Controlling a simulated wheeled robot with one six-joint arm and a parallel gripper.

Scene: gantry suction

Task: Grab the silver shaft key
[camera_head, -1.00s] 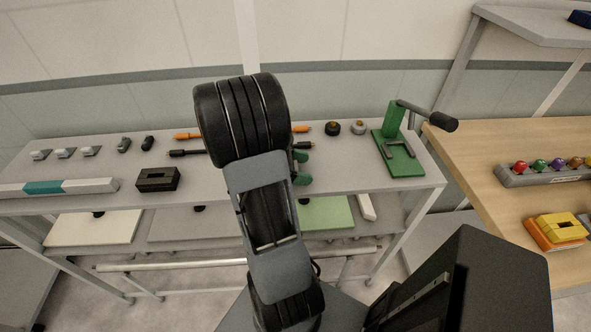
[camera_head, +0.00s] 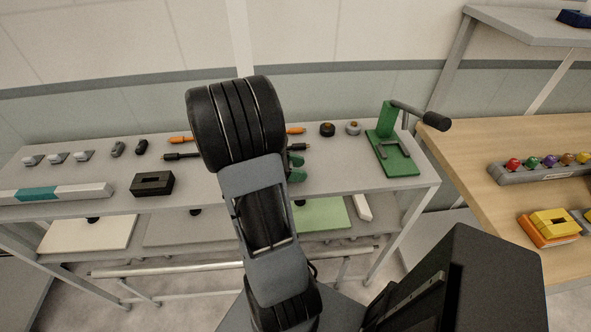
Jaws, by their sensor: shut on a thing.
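I cannot pick out the silver shaft key with certainty. A small dark grey rounded piece (camera_head: 118,148) and a small black rounded piece (camera_head: 141,147) lie side by side on the left half of the grey bench top. Neither is clearly silver. My thick black and grey arm rises through the middle of the view and covers the centre of the bench. My gripper is hidden behind it, so its fingers and anything in them do not show.
The grey bench (camera_head: 345,186) holds small silver blocks (camera_head: 57,159), a black slotted block (camera_head: 152,183), a white and teal bar (camera_head: 60,193), orange-handled tools (camera_head: 180,140), two round knobs (camera_head: 328,129) and a green press (camera_head: 396,160). A wooden table (camera_head: 465,150) stands at right.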

